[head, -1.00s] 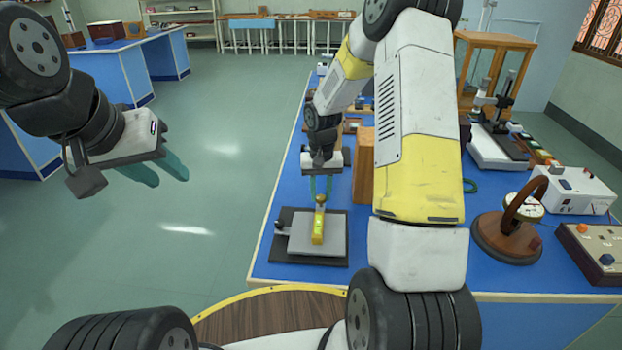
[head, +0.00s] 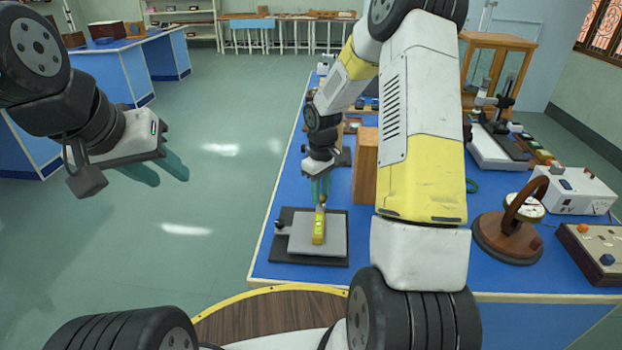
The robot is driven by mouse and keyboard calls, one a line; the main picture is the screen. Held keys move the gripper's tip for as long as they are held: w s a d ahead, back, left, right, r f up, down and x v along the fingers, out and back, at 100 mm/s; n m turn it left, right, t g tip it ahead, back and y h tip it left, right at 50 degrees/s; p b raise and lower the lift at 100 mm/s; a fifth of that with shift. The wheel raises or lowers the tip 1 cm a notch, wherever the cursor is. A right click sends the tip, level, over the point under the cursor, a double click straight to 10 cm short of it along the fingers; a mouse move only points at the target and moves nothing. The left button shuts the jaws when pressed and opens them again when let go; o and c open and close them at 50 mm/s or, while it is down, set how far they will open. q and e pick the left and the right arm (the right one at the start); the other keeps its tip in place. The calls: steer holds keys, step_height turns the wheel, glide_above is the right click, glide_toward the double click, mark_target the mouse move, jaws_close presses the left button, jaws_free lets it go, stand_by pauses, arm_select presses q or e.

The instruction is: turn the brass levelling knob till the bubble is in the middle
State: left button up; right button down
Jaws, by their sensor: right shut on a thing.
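The levelling plate (head: 298,243) is a grey plate on a dark base at the near left of the blue bench. A yellow spirit level (head: 319,229) lies on it with a green vial; the bubble is too small to place. The brass knob (head: 321,208) shows at the far end of the level, partly hidden by my fingers. My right gripper (head: 320,198) reaches down from above and is shut on the brass knob. My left gripper (head: 165,174) hangs over the floor at the left, away from the bench, its two teal fingers apart and empty.
A dark knob (head: 279,224) stands at the plate's left side. A wooden block (head: 366,165) stands right of my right gripper. A round wooden instrument (head: 507,240) and a white box (head: 575,190) are further right. The bench's left edge is close to the plate.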

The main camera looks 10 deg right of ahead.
stand_by(0.3)
steer(key=c, duration=1.1)
jaws_free()
steer(key=shift+r, duration=3.9)
